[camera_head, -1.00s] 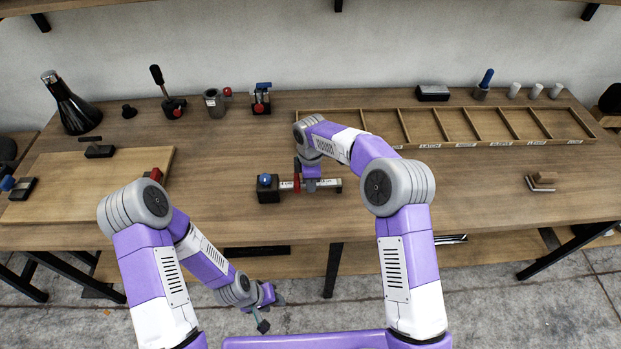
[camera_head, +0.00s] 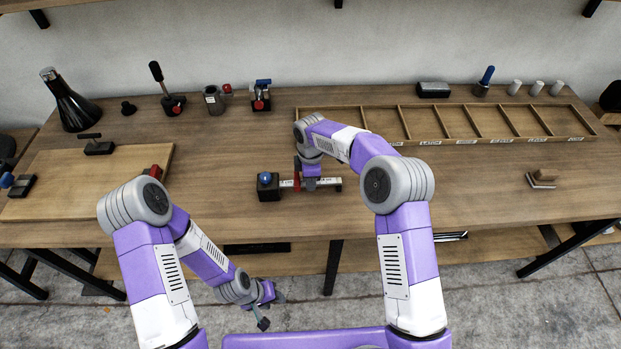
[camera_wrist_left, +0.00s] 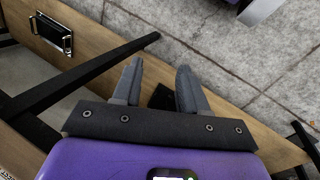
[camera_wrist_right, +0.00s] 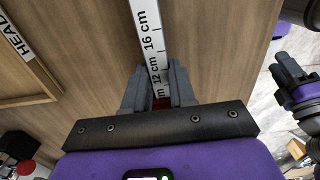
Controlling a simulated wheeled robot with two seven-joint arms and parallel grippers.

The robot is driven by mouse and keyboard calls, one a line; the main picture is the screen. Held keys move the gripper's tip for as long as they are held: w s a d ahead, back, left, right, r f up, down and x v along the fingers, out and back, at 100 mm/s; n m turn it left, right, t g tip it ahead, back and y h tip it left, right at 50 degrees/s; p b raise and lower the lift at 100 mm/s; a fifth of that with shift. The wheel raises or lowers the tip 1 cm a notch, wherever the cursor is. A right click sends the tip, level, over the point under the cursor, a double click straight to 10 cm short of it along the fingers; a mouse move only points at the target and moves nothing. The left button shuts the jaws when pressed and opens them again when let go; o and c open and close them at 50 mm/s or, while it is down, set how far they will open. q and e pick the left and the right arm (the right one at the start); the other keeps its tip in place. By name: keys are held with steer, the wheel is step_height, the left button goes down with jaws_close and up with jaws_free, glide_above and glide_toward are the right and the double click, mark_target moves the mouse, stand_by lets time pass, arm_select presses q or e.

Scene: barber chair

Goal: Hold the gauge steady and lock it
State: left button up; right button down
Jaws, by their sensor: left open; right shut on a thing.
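The gauge (camera_head: 326,182) lies on the table in front of my right arm. It has a white scale bar, a black block with a blue knob (camera_head: 265,178) at its left end, and a red part on the bar. My right gripper (camera_head: 310,180) is over the bar and shut on it. In the right wrist view the scale bar (camera_wrist_right: 151,35), marked in cm, runs between the fingers (camera_wrist_right: 158,88), with a little red showing near the palm. My left gripper (camera_head: 264,322) hangs in front of the table, below its edge, away from the gauge. In the left wrist view its fingers (camera_wrist_left: 158,85) are apart and empty.
A long labelled tray (camera_head: 470,122) lies at the back right. A board (camera_head: 80,180) with black clamps is at the left. A dark flask (camera_head: 70,105), a lever tool (camera_head: 170,95) and small fixtures stand along the back. The table right of the gauge is mostly clear.

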stand_by(0.4)
arm_select(q)
steer(key=shift+o, duration=1.7)
steer(key=shift+w+d+g, duration=0.25)
steer(key=shift+w+g, duration=0.05)
steer(key=shift+w, duration=0.1)
step_height(320, 180, up, 34)
steer(key=m+y, duration=0.4)
steer(key=m, duration=0.3)
glide_above(265, 176)
step_height(265, 176, down, 12)
steer(key=shift+f, duration=0.1)
steer(key=shift+c, duration=0.2)
